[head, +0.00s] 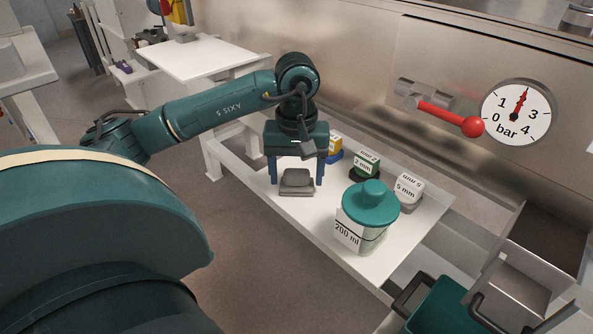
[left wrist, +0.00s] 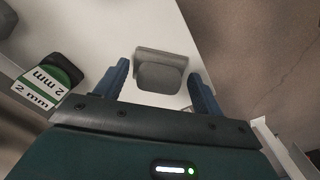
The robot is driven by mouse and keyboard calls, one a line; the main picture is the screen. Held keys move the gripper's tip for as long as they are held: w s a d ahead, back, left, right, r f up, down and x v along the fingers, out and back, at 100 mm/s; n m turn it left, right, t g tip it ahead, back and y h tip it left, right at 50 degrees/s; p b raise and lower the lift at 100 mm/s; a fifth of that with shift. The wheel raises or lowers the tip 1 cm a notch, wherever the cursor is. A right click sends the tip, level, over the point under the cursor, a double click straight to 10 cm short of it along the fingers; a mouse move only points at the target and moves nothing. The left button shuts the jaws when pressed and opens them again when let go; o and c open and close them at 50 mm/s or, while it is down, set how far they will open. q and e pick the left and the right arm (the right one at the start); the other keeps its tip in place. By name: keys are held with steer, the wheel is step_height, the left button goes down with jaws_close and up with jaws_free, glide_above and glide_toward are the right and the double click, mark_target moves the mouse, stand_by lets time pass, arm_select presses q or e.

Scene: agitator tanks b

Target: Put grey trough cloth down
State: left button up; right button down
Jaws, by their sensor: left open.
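The grey trough cloth (head: 296,183) lies folded on the white shelf (head: 345,262) in the head view. It also shows in the left wrist view (left wrist: 161,72), between and just beyond the two blue fingers. My left gripper (head: 296,184) is open above the cloth, with one finger on each side of it. In the left wrist view a gap shows between the cloth and each finger of the gripper (left wrist: 161,82). My right gripper is not in view.
A 200 ml jar with a teal lid (head: 367,212) stands right of the cloth. Behind are a green 2 mm block (head: 366,164), a grey 5 mm block (head: 408,190) and a yellow-and-blue item (head: 335,150). A red-handled valve (head: 450,117) and pressure gauge (head: 516,112) are on the steel wall.

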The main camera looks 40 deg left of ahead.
mark_target(297, 171)
arm_select(q)
step_height(297, 171, up, 12)
steer(key=p, duration=0.3)
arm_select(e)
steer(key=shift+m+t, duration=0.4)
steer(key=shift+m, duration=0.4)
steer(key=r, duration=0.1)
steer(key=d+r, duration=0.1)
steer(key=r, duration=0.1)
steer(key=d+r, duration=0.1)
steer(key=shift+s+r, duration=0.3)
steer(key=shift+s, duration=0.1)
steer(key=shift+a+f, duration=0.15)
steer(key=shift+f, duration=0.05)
